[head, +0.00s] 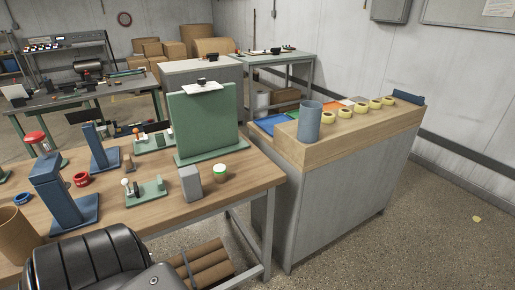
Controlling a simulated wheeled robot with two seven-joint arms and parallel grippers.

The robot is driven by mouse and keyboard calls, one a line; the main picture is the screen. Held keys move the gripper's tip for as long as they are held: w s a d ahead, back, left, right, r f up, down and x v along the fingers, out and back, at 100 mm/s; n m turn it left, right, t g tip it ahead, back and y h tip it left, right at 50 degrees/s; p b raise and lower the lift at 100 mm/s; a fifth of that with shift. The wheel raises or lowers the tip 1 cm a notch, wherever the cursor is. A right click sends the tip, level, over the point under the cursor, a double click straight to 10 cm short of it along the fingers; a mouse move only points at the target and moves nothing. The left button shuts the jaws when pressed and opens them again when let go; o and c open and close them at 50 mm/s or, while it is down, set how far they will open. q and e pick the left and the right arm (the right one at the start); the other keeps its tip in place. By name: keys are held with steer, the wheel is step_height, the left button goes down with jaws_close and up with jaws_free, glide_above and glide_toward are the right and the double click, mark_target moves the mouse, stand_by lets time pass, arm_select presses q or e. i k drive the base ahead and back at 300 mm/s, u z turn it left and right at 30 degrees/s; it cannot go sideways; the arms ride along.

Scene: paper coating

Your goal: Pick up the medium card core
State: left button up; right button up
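A short, wide brown card tube (18,237) stands upright on the wooden workbench, cut off by the left edge of the head view. Brown card rolls (208,264) lie side by side on a low level under the bench. I cannot tell which of these is the medium card core. A dark ribbed part of my own body covers the lower left and hides part of the bench front. Neither of my grippers shows in the view.
On the workbench (235,195) stand blue upright stands (66,197), a green panel (203,122), a grey block (190,183) and a white-and-green jar (220,173). A grey cabinet (330,200) with a blue cylinder (309,122) stands right.

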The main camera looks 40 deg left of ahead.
mark_target(221, 178)
steer(key=i, duration=2.6)
steer(key=u, duration=2.7)
